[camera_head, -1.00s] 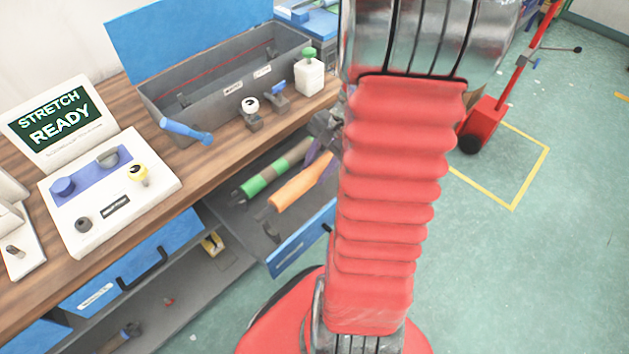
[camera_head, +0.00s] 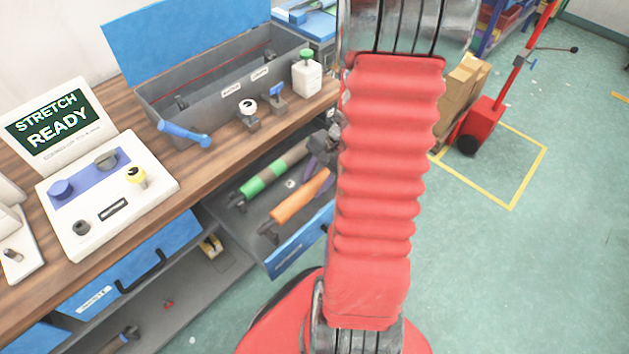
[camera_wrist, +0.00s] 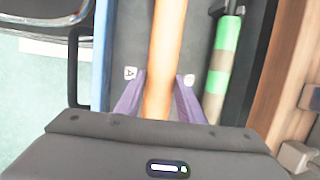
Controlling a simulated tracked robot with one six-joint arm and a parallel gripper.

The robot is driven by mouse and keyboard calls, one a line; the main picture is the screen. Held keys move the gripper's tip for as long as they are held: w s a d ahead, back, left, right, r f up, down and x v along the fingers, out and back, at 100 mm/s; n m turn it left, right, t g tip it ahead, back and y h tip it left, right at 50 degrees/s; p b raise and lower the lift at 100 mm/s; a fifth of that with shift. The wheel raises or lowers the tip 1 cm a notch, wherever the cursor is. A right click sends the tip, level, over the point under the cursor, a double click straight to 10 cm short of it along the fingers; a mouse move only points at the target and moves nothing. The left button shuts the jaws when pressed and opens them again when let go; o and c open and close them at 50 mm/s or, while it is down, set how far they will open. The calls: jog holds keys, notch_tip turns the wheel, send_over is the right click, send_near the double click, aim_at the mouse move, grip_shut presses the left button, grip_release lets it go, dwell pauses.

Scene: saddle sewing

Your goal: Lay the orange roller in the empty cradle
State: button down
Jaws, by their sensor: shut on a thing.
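The orange roller (camera_head: 298,197) is low in the open drawer, beside the green-banded roller (camera_head: 262,178). In the wrist view the orange roller (camera_wrist: 164,55) runs between the purple fingers of my gripper (camera_wrist: 158,92), which is shut on it. The green-banded roller (camera_wrist: 222,62) lies apart to its right. In the head view my gripper (camera_head: 322,150) is partly hidden behind my red arm at the roller's far end. The roller's near dark end is over the drawer's front part. I cannot tell whether it touches a cradle, and no empty cradle shows clearly.
The drawer's blue front (camera_head: 300,242) bounds it on the right. The wooden bench (camera_head: 210,165) overhangs it on the left. An open grey box (camera_head: 225,95), a white console (camera_head: 110,195) and a white bottle (camera_head: 307,74) stand on the bench. A red cart (camera_head: 481,127) stands right.

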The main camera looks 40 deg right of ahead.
aim_at(319, 184)
jog(key=shift+f, duration=1.65)
jog(key=c, duration=1.2)
grip_release()
jog(key=shift+f, duration=0.1)
jog(key=v, duration=1.2)
